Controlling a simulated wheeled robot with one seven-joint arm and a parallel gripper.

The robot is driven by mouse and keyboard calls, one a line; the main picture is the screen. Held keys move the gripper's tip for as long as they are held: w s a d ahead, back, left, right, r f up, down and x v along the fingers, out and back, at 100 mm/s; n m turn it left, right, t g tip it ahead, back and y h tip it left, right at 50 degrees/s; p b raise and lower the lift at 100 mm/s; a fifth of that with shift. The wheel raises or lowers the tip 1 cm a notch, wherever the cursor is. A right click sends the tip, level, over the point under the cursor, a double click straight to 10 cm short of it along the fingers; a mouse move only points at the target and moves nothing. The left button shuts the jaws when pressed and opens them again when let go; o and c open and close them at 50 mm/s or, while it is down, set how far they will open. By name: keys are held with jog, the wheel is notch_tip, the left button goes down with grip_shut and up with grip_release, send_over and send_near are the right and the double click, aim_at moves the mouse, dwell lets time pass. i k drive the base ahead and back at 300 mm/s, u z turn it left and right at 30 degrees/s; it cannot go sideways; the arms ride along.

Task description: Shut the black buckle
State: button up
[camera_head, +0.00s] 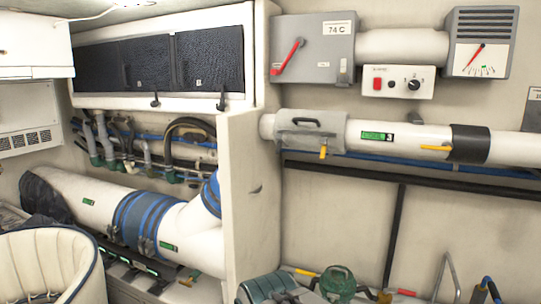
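I cannot tell for certain which part is the black buckle. Two small black latches hang below the dark textured panels of the white wall locker, the left latch (155,99) and the right latch (221,101). A black handle (305,121) sits on a grey sleeve around the white pipe at right. A wide black band (470,143) wraps the same pipe further right. Blue straps (143,218) with small dark fittings circle the big white duct at lower left. Whether any of these is open or shut is too small to tell. My gripper is not in view.
A grey box with a red lever (290,56) and a gauge (484,42) are on the upper right wall. A padded cream seat (52,267) fills the lower left. Green equipment (338,281) stands at bottom centre. A wall edge (252,200) juts between the two sides.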

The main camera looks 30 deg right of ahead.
aim_at(281, 143)
jog(key=u, duration=0.6)
jog(key=i, duration=0.65)
jog(key=z, duration=2.2)
